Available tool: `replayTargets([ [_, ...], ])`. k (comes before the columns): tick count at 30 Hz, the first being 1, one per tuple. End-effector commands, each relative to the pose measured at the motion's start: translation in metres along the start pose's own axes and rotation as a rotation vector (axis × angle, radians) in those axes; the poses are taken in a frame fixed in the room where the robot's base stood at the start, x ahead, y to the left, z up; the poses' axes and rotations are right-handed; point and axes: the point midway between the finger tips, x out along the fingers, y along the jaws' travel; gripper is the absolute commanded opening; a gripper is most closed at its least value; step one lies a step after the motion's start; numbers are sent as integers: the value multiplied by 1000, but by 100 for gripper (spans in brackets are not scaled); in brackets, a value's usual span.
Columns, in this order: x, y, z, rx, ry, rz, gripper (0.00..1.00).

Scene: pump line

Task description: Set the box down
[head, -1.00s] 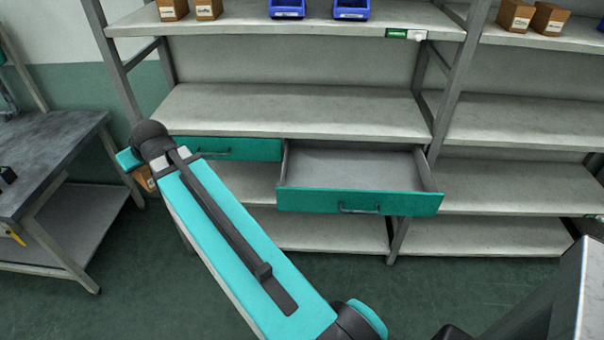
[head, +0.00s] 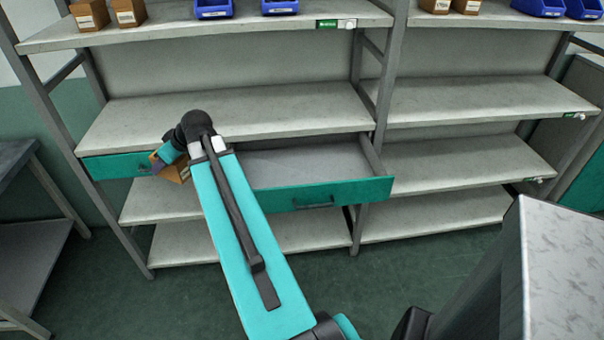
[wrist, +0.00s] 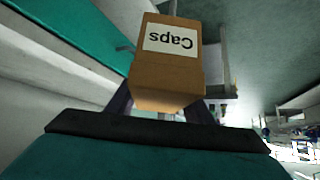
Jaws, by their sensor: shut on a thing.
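A brown box (wrist: 166,76) with a white label reading "Caps" is held in my gripper (wrist: 160,105). In the wrist view the label appears upside down, and the dark fingers show on either side of the box's lower part. In the head view part of the box (head: 180,169) shows beside the wrist, in front of the shelf unit near the closed teal drawer. My arm hides some of it. The box appears held in the air, clear of the shelves.
An open, empty-looking drawer (head: 330,193) sticks out right of my arm. A closed drawer (head: 115,166) is to its left. The middle shelf (head: 240,110) is bare. The top shelf holds brown boxes (head: 90,14) and blue bins (head: 213,8). A workbench (head: 14,155) stands at the left.

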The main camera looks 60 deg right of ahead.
Motion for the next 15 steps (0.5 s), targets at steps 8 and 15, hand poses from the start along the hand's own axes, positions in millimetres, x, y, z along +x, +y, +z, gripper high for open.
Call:
replayTargets([
  [8,-22,62,38,-18,1,-19,19],
  [15,-46,110,72,-41,1,-42,19],
])
